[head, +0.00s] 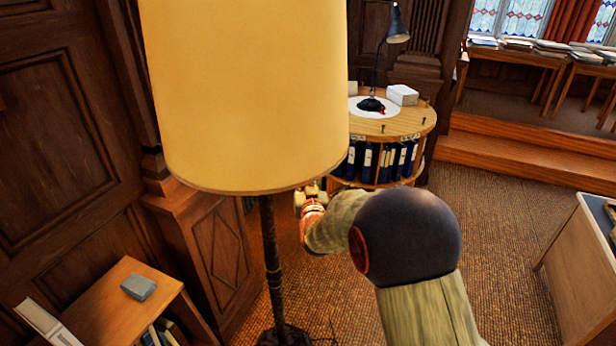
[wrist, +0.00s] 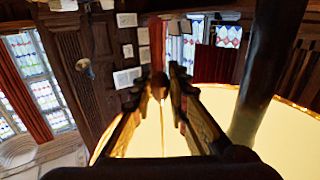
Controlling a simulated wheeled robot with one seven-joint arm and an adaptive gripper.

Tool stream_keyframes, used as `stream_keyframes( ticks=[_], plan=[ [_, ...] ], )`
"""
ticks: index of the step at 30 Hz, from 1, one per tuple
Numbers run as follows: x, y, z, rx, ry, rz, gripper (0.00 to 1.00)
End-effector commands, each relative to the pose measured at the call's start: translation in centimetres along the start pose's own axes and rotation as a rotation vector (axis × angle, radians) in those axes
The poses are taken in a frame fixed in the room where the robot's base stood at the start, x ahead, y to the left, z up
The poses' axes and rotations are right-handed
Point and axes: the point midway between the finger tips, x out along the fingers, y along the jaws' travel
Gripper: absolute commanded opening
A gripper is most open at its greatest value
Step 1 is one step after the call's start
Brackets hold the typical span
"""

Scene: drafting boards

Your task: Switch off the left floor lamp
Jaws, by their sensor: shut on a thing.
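The floor lamp has a large yellow shade (head: 245,90) and a dark pole (head: 272,262), close in front of me at left in the head view. The shade glows. In the wrist view the shade (wrist: 212,105) is bright, and the dark pole (wrist: 264,75) stands at right. A small brown round pull knob (wrist: 158,86) and a thin cord (wrist: 163,130) show against the glow. My gripper (wrist: 159,80) is shut on the pull knob, under the shade and beside the pole. In the head view the shade's lower edge partly hides my gripper.
A round bookcase table (head: 412,122) with binders and a small dark lamp (head: 397,25) stands behind. A low wooden shelf (head: 105,300) with a grey block is at lower left. A desk (head: 580,270) is at right. Carpet between is open.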

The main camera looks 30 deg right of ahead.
Motion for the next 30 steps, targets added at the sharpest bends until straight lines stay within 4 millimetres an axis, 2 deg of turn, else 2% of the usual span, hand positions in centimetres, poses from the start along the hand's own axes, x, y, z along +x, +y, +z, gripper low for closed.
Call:
stream_keyframes(
  ticks=[11,27,28,30],
  plan=[
    [0.0,0.0,0.1,0.000,0.000,-0.001,0.06],
    [0.0,0.0,1.6,0.000,-0.001,-0.001,0.06],
    [0.0,0.0,1.5,0.000,-0.002,-0.001,0.17],
    [0.0,0.0,1.4,0.000,-0.002,-0.001,0.21]
  ],
)
